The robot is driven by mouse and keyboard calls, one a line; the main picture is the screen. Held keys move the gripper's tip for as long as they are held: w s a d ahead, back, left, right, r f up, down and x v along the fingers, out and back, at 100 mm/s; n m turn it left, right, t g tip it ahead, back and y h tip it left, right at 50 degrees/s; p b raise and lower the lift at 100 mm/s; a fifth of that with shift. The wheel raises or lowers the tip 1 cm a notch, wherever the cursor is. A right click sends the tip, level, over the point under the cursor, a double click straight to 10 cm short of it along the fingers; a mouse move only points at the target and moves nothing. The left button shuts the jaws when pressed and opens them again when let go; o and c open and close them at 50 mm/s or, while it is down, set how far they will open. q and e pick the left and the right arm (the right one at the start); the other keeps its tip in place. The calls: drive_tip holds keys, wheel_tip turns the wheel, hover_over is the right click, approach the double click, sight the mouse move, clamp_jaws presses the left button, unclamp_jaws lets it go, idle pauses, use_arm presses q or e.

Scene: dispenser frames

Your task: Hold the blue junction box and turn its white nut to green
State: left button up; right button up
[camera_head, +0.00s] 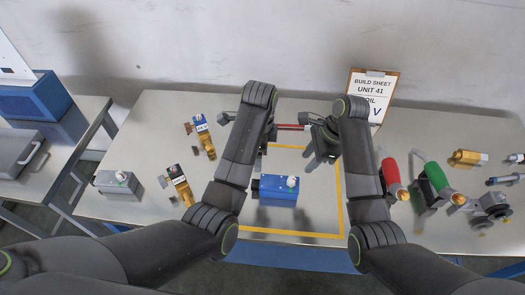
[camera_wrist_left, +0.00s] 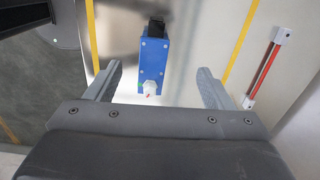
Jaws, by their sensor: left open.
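The blue junction box (camera_head: 278,192) lies on the table inside a yellow outline, with a black piece at its left end. Its white nut (camera_head: 292,181) sits on top near the right end. In the left wrist view the box (camera_wrist_left: 152,60) lies beyond my open, empty left gripper (camera_wrist_left: 160,76), framed between the fingers, and the nut (camera_wrist_left: 149,88) shows a small red mark. In the head view my left arm largely hides that gripper. My right gripper (camera_head: 321,158) hangs above the table, up and right of the box; its jaw opening is unclear.
A red bar (camera_head: 291,127) with grey ends lies behind the yellow outline (camera_head: 290,237). Brass-and-blue fittings (camera_head: 204,140) stand at left; red (camera_head: 390,172) and green (camera_head: 437,178) cylinders stand at right. A build sheet (camera_head: 372,92) stands at the back.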

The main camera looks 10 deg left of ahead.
sight(262, 180)
use_arm(q)
drive_tip(key=f, duration=1.1)
drive_tip(key=d+f, duration=0.1)
drive_tip(key=f, duration=0.5)
drive_tip(key=shift+s, duration=0.3)
drive_tip(key=c, duration=1.2)
